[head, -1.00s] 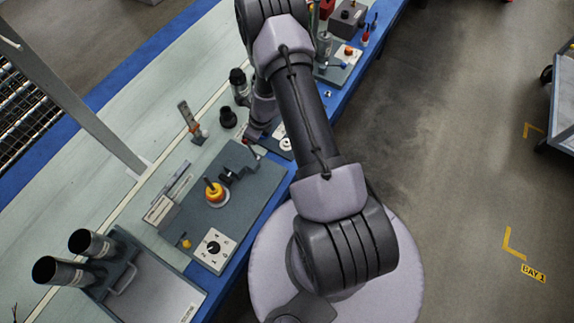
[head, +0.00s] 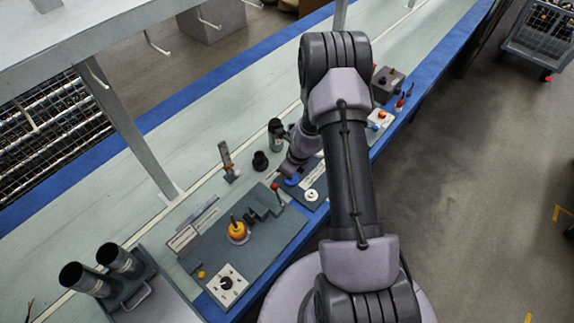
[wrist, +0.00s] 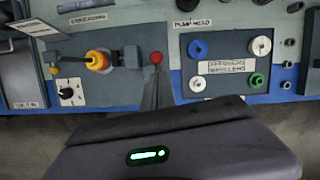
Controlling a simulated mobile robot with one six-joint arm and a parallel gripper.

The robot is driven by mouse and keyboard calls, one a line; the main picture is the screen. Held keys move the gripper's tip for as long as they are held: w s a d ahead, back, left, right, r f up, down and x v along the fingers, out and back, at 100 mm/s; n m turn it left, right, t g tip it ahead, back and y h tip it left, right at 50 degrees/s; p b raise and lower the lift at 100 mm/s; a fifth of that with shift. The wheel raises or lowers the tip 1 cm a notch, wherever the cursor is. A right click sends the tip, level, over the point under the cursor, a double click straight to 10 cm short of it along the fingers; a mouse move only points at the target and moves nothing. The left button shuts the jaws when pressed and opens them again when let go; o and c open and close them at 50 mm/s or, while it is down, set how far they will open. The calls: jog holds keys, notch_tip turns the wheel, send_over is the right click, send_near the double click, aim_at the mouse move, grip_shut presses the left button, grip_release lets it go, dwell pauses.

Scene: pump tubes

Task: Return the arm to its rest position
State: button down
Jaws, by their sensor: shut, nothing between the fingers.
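My gripper (wrist: 158,94) shows in the wrist view, its narrow dark fingers together and empty, with my dark housing and its green light below. The fingers lie between the pump fixture and the parts plate in that picture. In the head view my arm is bent over the bench's near edge, its wrist over the bench; the fingertips are hard to make out there. The pump fixture (head: 213,258) carries an orange part (head: 237,231) and a red-knobbed lever (head: 275,187). The lever's red knob (wrist: 155,58) appears just beyond the fingers in the wrist view.
A labelled plate (wrist: 228,84) holds several coloured rings, including a blue one (wrist: 197,48). A dial box (head: 228,284) and two dark tubes (head: 120,260) stand front left. A bracket (head: 227,160) and black cup (head: 260,160) stand behind.

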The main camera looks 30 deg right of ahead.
notch_tip(320, 180, up, 2)
jog(key=shift+r+p, duration=0.15)
jog(key=shift+p, duration=0.2)
jog(key=shift+s+d, duration=0.1)
jog(key=w+a+r+n+t+y+b, duration=0.1)
jog(key=a+r+n+b, duration=0.2)
jog(key=r, duration=0.3)
jog(key=w+a+r+n+t+b, duration=0.1)
jog(key=w+a+r+n+b, duration=0.1)
jog(key=a+r+n+b, duration=0.3)
jog(key=s+a+r+n+b, duration=0.3)
jog(key=s+a+r+n, duration=0.45)
jog(key=r, duration=0.35)
jog(key=s+a+r+n+b, duration=0.1)
jog(key=s+n+b, duration=0.4)
jog(key=s+n, duration=0.5)
jog(key=s+a, duration=0.1)
jog(key=s, duration=0.8)
jog(key=shift+t+h+b, duration=0.3)
jog(key=shift+t+b, duration=0.05)
jog(key=shift+t, duration=0.05)
